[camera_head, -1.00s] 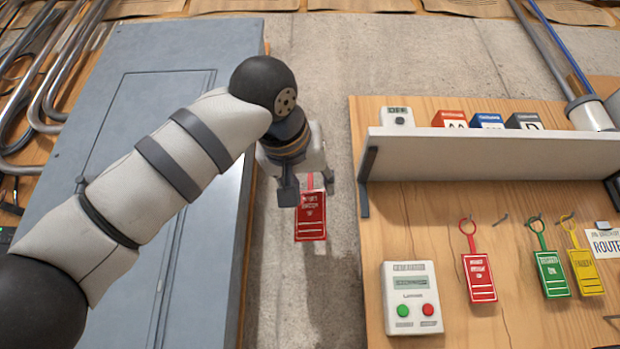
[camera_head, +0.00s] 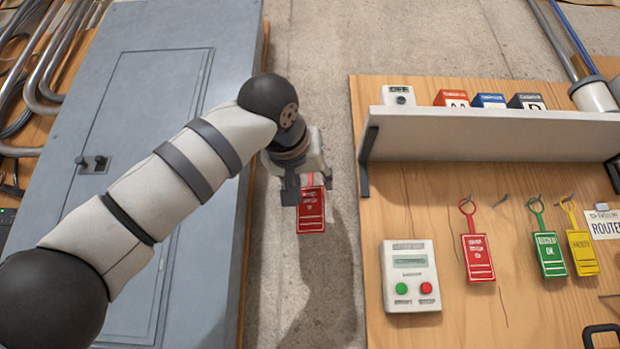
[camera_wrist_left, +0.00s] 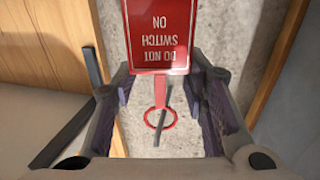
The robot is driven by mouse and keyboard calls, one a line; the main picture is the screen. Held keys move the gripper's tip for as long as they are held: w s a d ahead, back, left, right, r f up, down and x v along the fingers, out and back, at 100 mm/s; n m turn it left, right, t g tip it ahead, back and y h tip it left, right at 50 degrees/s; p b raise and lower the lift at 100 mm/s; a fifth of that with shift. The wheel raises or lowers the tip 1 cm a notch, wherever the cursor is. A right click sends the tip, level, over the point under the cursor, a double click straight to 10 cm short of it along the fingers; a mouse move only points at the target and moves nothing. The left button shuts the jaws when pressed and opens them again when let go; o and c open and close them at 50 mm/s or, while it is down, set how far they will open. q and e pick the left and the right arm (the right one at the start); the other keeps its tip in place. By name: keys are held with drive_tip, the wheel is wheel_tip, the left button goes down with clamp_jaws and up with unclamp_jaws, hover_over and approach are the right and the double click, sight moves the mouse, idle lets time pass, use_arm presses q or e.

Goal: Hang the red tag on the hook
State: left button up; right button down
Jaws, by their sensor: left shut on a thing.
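My left gripper (camera_head: 309,183) is shut on a red tag (camera_head: 311,212), which hangs upright below the fingers in front of bare concrete, left of the wooden board. In the left wrist view the tag (camera_wrist_left: 160,35) reads "DO NOT SWITCH ON", and its red ring (camera_wrist_left: 160,119) lies between the fingers (camera_wrist_left: 163,100). A thin dark bar crosses the ring there; I cannot tell what it is. A second red tag (camera_head: 478,257) hangs on the board. A bare hook (camera_head: 501,200) sits between it and a green tag (camera_head: 549,254). My right gripper is not in view.
A yellow tag (camera_head: 582,252) hangs beside the green one. A shelf (camera_head: 490,135) juts out above the hooks. A white box (camera_head: 411,270) with green and red buttons is left of the tags. A grey cabinet (camera_head: 150,90) stands behind my left arm.

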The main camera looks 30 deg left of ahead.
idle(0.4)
use_arm(q)
drive_tip(key=o, duration=0.8)
drive_tip(key=shift+o, duration=0.2)
drive_tip(key=v, duration=1.2)
